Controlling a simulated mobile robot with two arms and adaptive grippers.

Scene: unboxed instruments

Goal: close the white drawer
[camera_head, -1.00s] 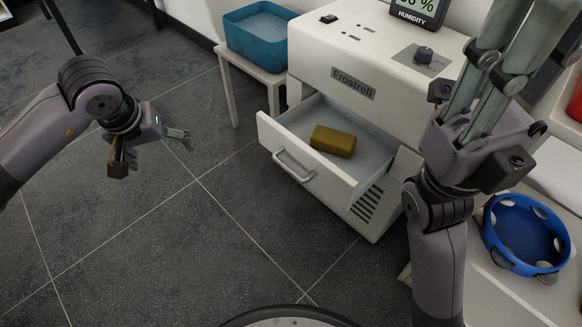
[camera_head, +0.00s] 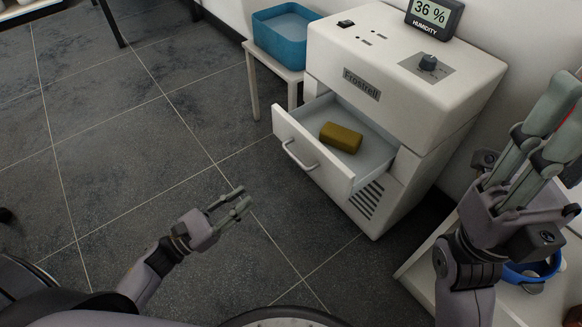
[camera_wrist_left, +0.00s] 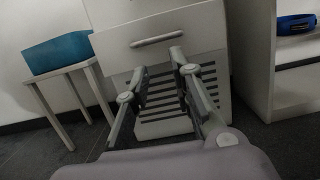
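The white drawer (camera_head: 315,150) of the white Frostrell machine (camera_head: 395,80) is pulled out, and a mustard-yellow block (camera_head: 340,137) lies in it. The drawer front and its bar handle (camera_head: 299,157) face my left gripper. My left gripper (camera_head: 238,201) is open and empty, in front of and below the drawer, apart from it. In the left wrist view the drawer front (camera_wrist_left: 160,34) is ahead, above the spread fingers (camera_wrist_left: 157,62).
A blue bin (camera_head: 284,32) stands on a small white table (camera_head: 255,75) left of the machine. A humidity display (camera_head: 434,17) sits on top. The tiled floor before the drawer is clear.

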